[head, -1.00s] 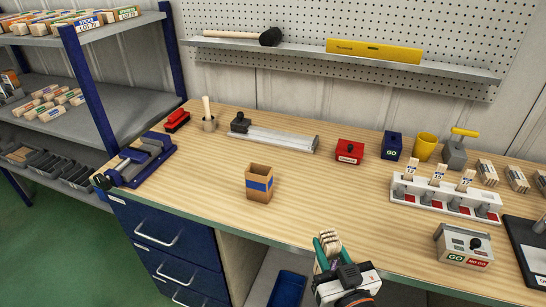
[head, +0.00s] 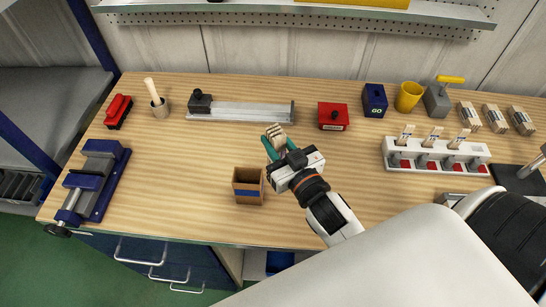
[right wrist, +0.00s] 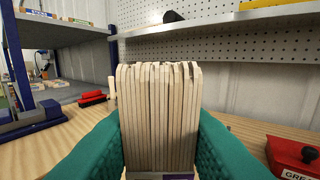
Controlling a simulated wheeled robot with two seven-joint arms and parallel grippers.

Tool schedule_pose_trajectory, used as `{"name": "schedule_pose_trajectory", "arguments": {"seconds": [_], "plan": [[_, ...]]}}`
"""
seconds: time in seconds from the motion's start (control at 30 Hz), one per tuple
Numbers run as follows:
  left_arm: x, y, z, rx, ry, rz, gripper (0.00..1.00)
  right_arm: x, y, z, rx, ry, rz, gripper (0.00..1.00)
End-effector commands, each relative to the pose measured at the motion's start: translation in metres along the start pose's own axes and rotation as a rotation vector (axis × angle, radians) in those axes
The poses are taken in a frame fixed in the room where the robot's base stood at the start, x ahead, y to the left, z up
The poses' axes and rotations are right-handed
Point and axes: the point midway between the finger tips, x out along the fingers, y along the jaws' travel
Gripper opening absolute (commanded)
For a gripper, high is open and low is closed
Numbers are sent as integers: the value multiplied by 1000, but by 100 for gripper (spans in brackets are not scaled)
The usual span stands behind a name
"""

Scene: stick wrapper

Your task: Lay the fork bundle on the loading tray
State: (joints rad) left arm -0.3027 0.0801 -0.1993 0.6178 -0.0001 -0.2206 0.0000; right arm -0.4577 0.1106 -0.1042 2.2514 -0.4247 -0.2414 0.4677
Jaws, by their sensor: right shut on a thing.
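My right gripper (head: 275,145) is shut on the fork bundle (head: 277,134), a row of pale wooden sticks. In the right wrist view the fork bundle (right wrist: 158,115) stands upright between the two green fingers, with a strip of purple at its bottom edge. A long grey metal tray (head: 240,113) with a dark block at its left end lies at the back of the bench; I take it for the loading tray. The bundle is in front of the tray's right end, and I cannot tell how high above the bench. My left gripper is not in view.
An open cardboard box (head: 249,187) with a blue band stands left of my right gripper. A red box (head: 333,116) stands right of the tray, and a white rack (head: 436,155) farther right. A blue vise (head: 95,180) is at the left. The bench's left middle is clear.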

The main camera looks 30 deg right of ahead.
Motion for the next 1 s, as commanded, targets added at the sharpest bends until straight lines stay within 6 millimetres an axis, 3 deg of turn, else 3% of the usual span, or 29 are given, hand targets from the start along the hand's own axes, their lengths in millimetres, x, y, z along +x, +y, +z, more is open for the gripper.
{"name": "schedule_pose_trajectory", "arguments": {"seconds": [0.4,0.83,0.87,0.9,1.0], "plan": [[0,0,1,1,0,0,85,0,0,-51,1,0,-1,2],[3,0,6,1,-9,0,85,0,0,-59,0,-2,1,2],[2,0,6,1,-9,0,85,0,0,-58,0,-2,1,34],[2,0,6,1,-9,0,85,0,0,-58,0,-2,1,38],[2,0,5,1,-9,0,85,0,0,-58,0,-2,1,38]]}}
